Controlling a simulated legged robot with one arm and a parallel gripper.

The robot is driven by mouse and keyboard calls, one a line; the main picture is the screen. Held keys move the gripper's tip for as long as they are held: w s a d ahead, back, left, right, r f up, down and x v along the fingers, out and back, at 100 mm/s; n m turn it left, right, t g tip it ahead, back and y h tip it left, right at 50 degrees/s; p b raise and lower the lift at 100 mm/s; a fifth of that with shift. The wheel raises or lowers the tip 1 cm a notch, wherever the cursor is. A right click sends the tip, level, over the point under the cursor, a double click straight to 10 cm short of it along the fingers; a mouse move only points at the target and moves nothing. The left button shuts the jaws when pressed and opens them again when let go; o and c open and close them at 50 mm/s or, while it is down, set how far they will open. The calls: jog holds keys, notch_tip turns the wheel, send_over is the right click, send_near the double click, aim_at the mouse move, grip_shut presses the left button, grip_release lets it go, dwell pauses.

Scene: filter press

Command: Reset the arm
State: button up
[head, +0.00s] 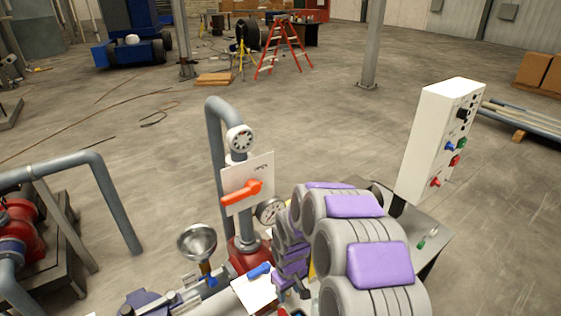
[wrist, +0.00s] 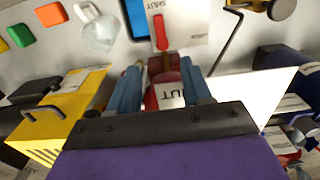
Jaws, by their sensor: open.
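My arm, grey with purple pads (head: 380,264), fills the lower right of the head view, folded over the work area. My gripper (wrist: 161,75) shows in the wrist view, with two blue fingers standing apart. Between and beyond the fingers are a red part and a white label with letters, and I see nothing clasped. Past the fingertips a red lever (wrist: 160,33) sits on a white "SHUT" plate (wrist: 185,22). In the head view my arm hides most of the gripper.
A white control box (head: 437,140) stands to the right. A metal funnel (head: 197,242) is at lower left. Open floor lies behind.

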jog(key=s+d+r+m+g+b, duration=0.15)
jog(key=s+d+r, duration=0.35)
jog(key=s+r, duration=0.55)
jog(key=s+d+r+m, duration=0.3)
jog(key=s+d+r, duration=0.1)
jog(key=s+r, duration=0.65)
jog(key=s+d+r+m, duration=0.1)
jog(key=s+m, duration=0.1)
jog(key=s, duration=1)
jog(key=shift+d+r, duration=0.2)
jog(key=shift+r, duration=0.05)
jog(key=shift+m, duration=0.25)
